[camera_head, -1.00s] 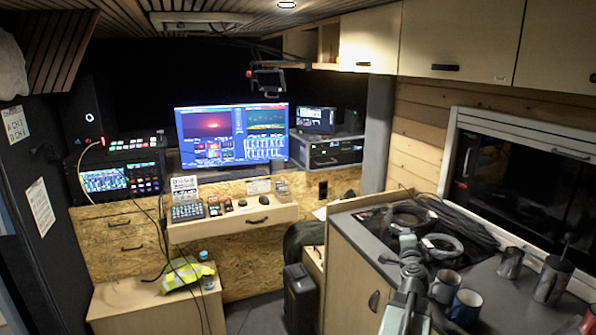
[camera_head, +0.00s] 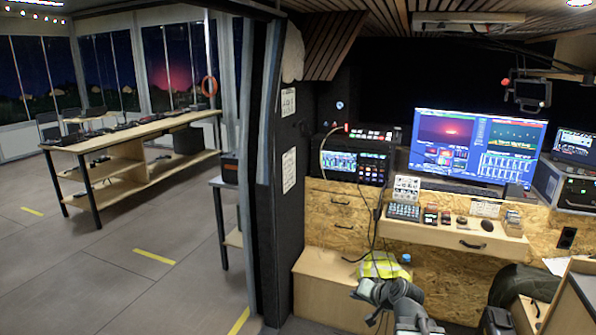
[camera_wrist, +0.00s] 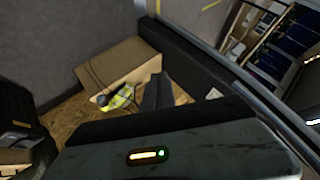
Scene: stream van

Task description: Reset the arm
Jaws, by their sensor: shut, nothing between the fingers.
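My gripper (camera_wrist: 157,92) shows in the wrist view as dark fingers at the centre, shut and empty. In the head view my grey arm rises from the bottom edge, and its end (camera_head: 372,292) appears in front of the wooden box by the desk. The fingers are too small to make out there. Nothing is held.
A yellow hi-vis vest (camera_head: 383,266) lies on a low wooden box (camera_head: 322,285). A control desk with a monitor (camera_head: 476,147) stands behind. A dark wall edge (camera_head: 277,180) divides the van from open floor (camera_head: 120,265) and a long table (camera_head: 120,137) at left.

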